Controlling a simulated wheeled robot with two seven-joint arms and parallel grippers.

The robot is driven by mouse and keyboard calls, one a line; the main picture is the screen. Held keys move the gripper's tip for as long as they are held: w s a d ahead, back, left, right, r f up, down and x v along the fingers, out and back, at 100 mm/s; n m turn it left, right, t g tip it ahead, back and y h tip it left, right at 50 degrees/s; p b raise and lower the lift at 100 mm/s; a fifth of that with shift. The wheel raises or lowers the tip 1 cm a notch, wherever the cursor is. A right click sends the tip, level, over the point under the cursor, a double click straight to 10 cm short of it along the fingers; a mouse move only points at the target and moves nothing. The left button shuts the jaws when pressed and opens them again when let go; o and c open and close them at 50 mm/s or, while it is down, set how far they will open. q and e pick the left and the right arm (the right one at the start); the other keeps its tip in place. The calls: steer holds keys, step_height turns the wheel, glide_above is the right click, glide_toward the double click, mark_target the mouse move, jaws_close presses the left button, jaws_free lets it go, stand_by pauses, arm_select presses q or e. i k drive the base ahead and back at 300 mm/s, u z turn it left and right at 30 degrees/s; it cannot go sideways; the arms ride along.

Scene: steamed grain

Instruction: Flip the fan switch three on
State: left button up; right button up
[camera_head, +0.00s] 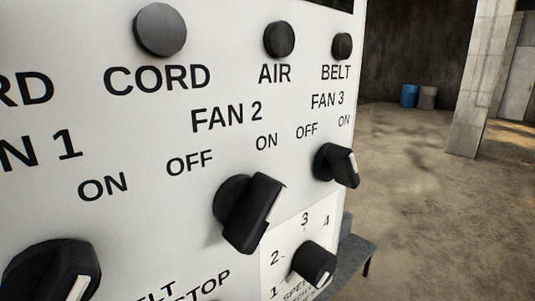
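The fan three switch (333,165) is a black rotary knob under the label FAN 3 (327,100). It sits near the right edge of the white panel (215,55), with OFF at its upper left and ON at its upper right. A white mark shows on the right side of its handle. I cannot tell for sure which setting it points to. Neither of my grippers is in view, and nothing touches the switch.
The fan two knob (245,212) is left of it, and the fan one knob (50,272) is lower left. A speed dial (313,264) sits just below. Round black buttons (160,29) line the top. Right of the panel are open floor, a concrete pillar (482,80) and barrels (409,95).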

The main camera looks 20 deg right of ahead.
mark_target(337, 162)
steer(key=z, duration=0.7)
steer(key=k, duration=1)
steer(key=u, duration=0.65)
steer(key=i, duration=0.5)
steer(key=u, duration=0.05)
